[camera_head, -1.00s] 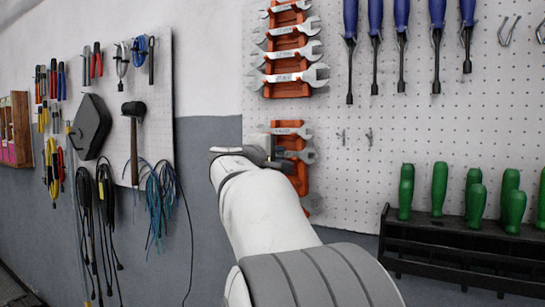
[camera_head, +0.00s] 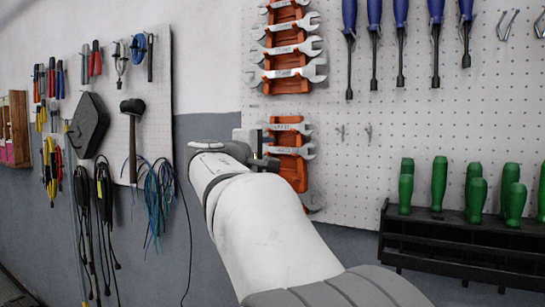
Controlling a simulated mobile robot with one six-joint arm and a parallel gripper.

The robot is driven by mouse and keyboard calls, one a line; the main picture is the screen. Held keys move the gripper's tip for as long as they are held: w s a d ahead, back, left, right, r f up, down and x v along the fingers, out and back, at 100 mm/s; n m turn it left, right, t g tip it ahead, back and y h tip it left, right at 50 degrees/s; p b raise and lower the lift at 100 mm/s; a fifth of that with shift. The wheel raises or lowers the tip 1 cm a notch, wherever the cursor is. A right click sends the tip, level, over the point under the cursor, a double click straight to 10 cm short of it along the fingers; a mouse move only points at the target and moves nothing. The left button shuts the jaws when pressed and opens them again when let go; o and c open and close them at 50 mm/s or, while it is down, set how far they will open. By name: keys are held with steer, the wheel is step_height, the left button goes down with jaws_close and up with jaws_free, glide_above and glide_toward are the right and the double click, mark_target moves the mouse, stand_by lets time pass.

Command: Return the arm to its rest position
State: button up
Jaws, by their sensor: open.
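My white arm (camera_head: 265,225) reaches up from the bottom of the head view toward the pegboard. My gripper (camera_head: 262,160) shows only in part at the arm's far end, in front of or beside the lower orange wrench rack (camera_head: 288,140). Its fingers are mostly hidden behind the wrist. I cannot tell whether it touches the rack. Wrenches (camera_head: 291,127) rest in this rack, and no tool is visibly held in my gripper.
An upper orange rack (camera_head: 290,85) holds several larger wrenches. Blue screwdrivers (camera_head: 400,40) hang to the right. A black shelf (camera_head: 450,236) with green-handled tools (camera_head: 439,186) juts out at lower right. A left pegboard holds a hammer (camera_head: 132,145) and cables (camera_head: 160,195).

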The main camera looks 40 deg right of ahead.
steer(key=s+a+f+y, duration=0.2)
steer(key=a+f+y, duration=0.15)
steer(key=f, duration=0.35)
steer(key=s+a+f+m+g+y, duration=0.1)
steer(key=a+f+y, duration=0.1)
steer(key=a+f, duration=0.35)
steer(key=s+a+f+y, duration=0.2)
steer(key=a+f, duration=0.1)
steer(key=f, duration=0.6)
steer(key=s+a+f+m+g+y, duration=0.1)
steer(key=s+a+f+y, duration=0.3)
steer(key=s+a+f, duration=0.3)
steer(key=s+a+f+m+g+y, duration=0.2)
steer(key=s+a+f+y, duration=0.3)
steer(key=a+f, duration=0.4)
step_height(320, 180, down, 5)
steer(key=shift+s+a+r, duration=0.2)
steer(key=shift+s+a, duration=0.2)
steer(key=shift+s, duration=0.5)
